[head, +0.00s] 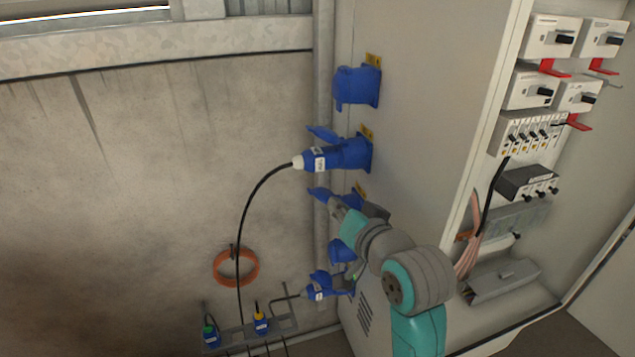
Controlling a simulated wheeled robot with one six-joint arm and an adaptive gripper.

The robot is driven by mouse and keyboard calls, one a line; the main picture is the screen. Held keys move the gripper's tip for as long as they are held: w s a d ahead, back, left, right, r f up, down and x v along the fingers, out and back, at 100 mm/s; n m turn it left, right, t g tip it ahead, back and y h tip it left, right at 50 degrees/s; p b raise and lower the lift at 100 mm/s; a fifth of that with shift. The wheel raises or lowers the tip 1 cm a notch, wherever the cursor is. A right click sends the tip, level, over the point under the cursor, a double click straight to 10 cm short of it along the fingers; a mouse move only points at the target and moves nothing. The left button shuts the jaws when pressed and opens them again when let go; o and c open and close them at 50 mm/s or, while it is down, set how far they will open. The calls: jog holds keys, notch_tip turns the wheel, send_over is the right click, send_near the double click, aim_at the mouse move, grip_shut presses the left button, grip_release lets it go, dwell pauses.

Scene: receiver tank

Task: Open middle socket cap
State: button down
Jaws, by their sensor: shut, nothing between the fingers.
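The middle socket (352,198) is the third of several blue sockets in a column on the grey cabinet side. Its blue cap (319,193) sticks out to the left, raised much like the cap of the plugged socket above. My gripper (336,204) is just below and in front of this socket, with its fingers shut and empty. The gripper and wrist hide the lower part of the socket. I cannot tell whether the fingers touch the cap.
A plug with a black cable (312,160) sits in the socket above. The top socket (357,87) is capped. Below are another blue socket (341,251) and a plugged one (322,287). A vertical pipe (323,60) runs left of the column. The open cabinet with switches (548,38) is right.

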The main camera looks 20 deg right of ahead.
aim_at(315, 191)
jog(key=shift+n, duration=0.5)
jog(key=x, duration=0.9)
jog(key=shift+w+a, duration=0.15)
jog(key=shift+w, duration=0.2)
jog(key=shift+a+f+n, duration=0.25)
jog(key=shift+f+n, duration=0.05)
jog(key=f+n, duration=0.1)
jog(key=a+f+n+h, duration=0.1)
jog(key=f+n, duration=0.1)
jog(key=a+f+n, duration=0.1)
jog(key=shift+f+n+h, duration=0.3)
jog(key=shift+h, duration=0.1)
dwell(0.6)
